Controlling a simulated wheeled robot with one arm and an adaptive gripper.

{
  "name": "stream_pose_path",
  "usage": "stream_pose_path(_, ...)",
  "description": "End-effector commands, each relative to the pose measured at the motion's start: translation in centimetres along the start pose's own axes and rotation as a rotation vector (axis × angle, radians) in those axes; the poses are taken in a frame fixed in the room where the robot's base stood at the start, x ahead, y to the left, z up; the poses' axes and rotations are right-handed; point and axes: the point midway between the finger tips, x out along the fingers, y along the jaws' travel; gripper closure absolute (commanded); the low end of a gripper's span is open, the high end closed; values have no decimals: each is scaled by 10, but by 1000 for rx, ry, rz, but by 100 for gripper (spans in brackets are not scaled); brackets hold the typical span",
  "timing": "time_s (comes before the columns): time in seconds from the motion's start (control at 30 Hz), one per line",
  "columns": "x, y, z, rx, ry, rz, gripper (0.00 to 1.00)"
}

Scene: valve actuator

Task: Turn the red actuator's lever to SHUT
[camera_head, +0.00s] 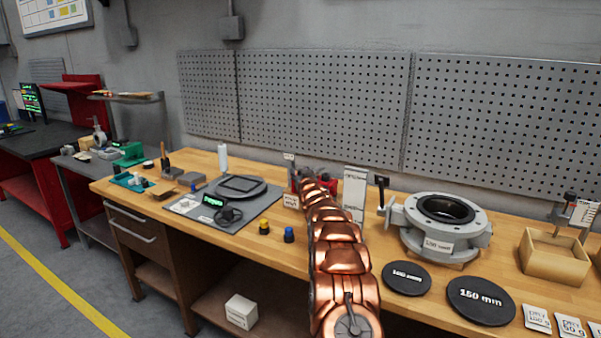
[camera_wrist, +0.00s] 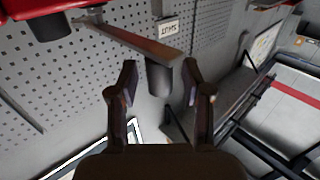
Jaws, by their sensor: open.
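The red actuator (camera_wrist: 38,9) shows at the top left of the wrist view, cut off by the frame edge. In the head view only small red parts (camera_head: 333,186) show; my copper arm hides most of it. Its lever (camera_wrist: 130,40) is a flat metal bar running from the upper left to the middle, with a dark cylindrical grip (camera_wrist: 159,79) hanging at its end. My gripper (camera_wrist: 158,82) is open, with a finger on each side of the grip; I cannot tell if they touch it. A label (camera_wrist: 168,28), upside down and seemingly reading SHUT, lies beyond the lever.
A grey flanged valve body (camera_head: 440,228) stands right of my arm on the wooden bench, with black discs (camera_head: 481,300) in front. A white upright panel (camera_head: 354,190) stands close to the arm. A grey mat (camera_head: 190,208) lies left. Pegboard (camera_head: 320,100) backs the bench.

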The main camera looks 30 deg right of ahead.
Motion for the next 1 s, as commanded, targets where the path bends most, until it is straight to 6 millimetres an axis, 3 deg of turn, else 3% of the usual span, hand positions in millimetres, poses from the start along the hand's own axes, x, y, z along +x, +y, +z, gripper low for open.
stream_pose_path(0.33, 1, 0, 0, 0, 1, 0, 51)
stream_pose_path(0.8, 1, 0, -1, 0, 1, 0, 99)
stream_pose_path(1.0, 1, 0, -1, 0, 1, 0, 100)
